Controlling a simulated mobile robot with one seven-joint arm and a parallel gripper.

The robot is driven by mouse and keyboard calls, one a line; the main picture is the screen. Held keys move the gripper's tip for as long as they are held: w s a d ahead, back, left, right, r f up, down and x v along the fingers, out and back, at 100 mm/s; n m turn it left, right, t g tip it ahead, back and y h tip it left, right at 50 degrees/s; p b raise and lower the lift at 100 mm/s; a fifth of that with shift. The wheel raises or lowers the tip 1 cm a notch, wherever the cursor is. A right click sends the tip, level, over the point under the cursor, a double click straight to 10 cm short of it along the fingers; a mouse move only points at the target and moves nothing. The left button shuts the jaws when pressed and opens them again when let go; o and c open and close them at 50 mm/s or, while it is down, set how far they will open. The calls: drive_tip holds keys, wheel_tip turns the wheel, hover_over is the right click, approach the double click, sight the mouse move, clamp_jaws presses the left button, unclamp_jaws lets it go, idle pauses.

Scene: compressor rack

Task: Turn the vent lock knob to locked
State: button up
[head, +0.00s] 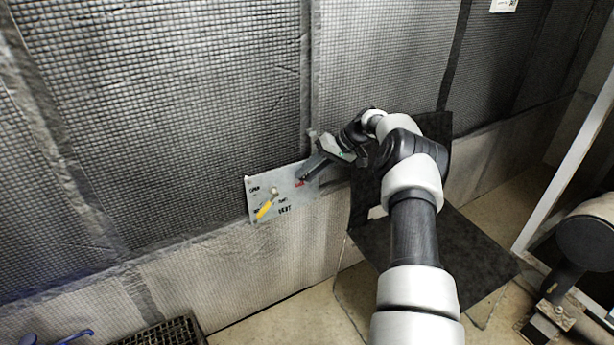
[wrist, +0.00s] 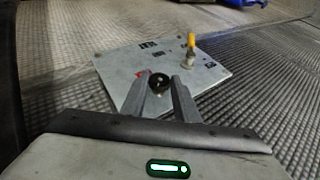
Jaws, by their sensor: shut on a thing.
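A pale grey panel (head: 285,207) is fixed low on the mesh wall. The vent lock knob (wrist: 159,82), round and dark, sits on the panel between the two fingers of my gripper (wrist: 163,88). My gripper is shut on it in the wrist view. A small red mark (wrist: 141,73) shows beside the knob. In the head view my gripper (head: 303,175) reaches the panel's right part and hides the knob. Which way the knob points cannot be told.
A yellow-handled lever (head: 265,209) sticks out from the panel's left part, near dark labels; its yellow end also shows in the wrist view (wrist: 191,40). A dark crate (head: 165,334) and a blue object (head: 72,337) stand on the floor at lower left.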

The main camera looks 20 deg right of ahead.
drive_tip(key=shift+d+f+y+b, duration=0.1)
drive_tip(key=shift+f+y+b, duration=0.15)
drive_tip(key=shift+y+b, duration=0.4)
drive_tip(key=shift+r+y+b, duration=0.1)
drive_tip(key=shift+y+b, duration=0.35)
drive_tip(key=shift+b, duration=0.1)
drive_tip(key=o, duration=1.1)
drive_tip(key=shift+c, duration=0.2)
wheel_tip(320, 180, up, 10)
drive_tip(key=p, duration=0.3)
